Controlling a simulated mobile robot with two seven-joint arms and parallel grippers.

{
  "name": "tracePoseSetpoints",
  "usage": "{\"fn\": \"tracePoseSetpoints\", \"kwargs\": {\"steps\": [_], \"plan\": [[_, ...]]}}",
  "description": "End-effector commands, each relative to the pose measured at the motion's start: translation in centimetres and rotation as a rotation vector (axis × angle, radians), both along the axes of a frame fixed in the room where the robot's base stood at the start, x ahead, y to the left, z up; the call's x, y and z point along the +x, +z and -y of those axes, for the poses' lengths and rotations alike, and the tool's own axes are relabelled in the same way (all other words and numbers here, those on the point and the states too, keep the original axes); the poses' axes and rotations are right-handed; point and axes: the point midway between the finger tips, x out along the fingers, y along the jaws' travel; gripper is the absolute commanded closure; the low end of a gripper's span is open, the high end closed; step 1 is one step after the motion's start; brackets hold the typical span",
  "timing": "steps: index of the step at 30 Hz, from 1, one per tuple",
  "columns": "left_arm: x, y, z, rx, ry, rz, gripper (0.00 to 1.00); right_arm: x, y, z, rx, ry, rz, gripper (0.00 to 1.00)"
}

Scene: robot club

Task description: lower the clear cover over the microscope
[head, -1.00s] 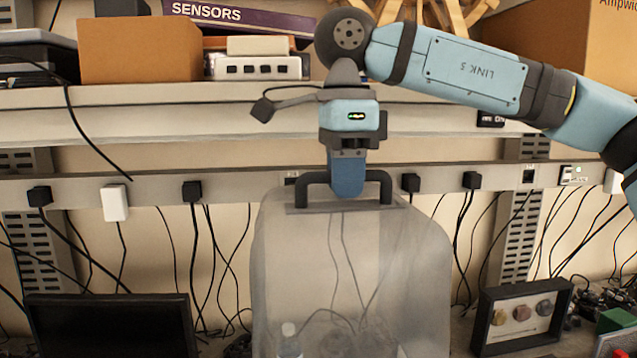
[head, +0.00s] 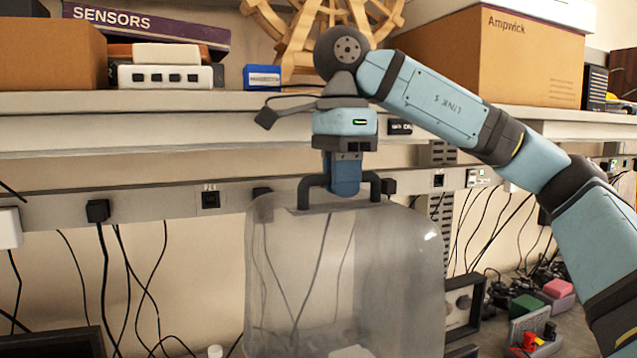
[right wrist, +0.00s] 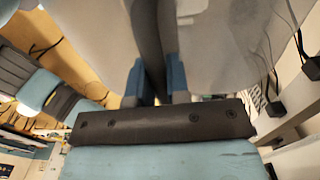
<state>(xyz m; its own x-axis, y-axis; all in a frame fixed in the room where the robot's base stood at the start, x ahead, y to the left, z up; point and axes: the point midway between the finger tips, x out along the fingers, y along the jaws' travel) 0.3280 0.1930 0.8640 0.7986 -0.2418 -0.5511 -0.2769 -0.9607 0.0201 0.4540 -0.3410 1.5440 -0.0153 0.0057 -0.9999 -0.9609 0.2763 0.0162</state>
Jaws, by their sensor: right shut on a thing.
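The clear cover (head: 345,265) is a tall, hazy, see-through box with rounded top corners, in the middle of the head view. Its dark handle (head: 309,187) stands on top. My right gripper (head: 345,180) comes down from above and is shut on the handle; the cover hangs upright from it. In the right wrist view, the blue fingers (right wrist: 155,82) sit either side of the dark handle bar (right wrist: 147,35), with the hazy cover (right wrist: 220,40) beyond. The cover's lower edge is cut off by the frame. I cannot make out the microscope. My left gripper is not in view.
A shelf (head: 180,128) with boxes runs behind and above the cover. A power rail (head: 160,205) with plugs and hanging cables is behind it. A dark framed display (head: 463,305) stands close to the cover's right side. Small coloured parts (head: 558,288) lie at right.

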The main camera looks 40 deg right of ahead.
Motion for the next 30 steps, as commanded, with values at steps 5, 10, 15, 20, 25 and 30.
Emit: {"fn": "tracePoseSetpoints", "kwargs": {"steps": [5, 10, 15, 20, 25, 30], "plan": [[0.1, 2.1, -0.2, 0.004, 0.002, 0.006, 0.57, -0.6, 0.5, 2.1, 0.001, -0.002, -0.002, 1.0], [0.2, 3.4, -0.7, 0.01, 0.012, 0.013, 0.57, -1.1, 0.6, 4.0, 0.001, -0.003, -0.001, 1.0], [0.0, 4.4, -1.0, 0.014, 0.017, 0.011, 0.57, -1.6, 0.5, 5.8, 0.001, -0.003, -0.002, 1.0], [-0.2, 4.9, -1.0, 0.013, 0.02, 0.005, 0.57, -1.9, 0.4, 7.0, 0.001, -0.001, -0.002, 1.0], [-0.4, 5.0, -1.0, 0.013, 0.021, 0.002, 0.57, -2.1, 0.2, 7.6, -0.001, 0.0, -0.001, 1.0], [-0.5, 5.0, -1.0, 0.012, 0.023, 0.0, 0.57, -2.1, 0.1, 7.7, -0.001, 0.0, 0.0, 1.0]]}}
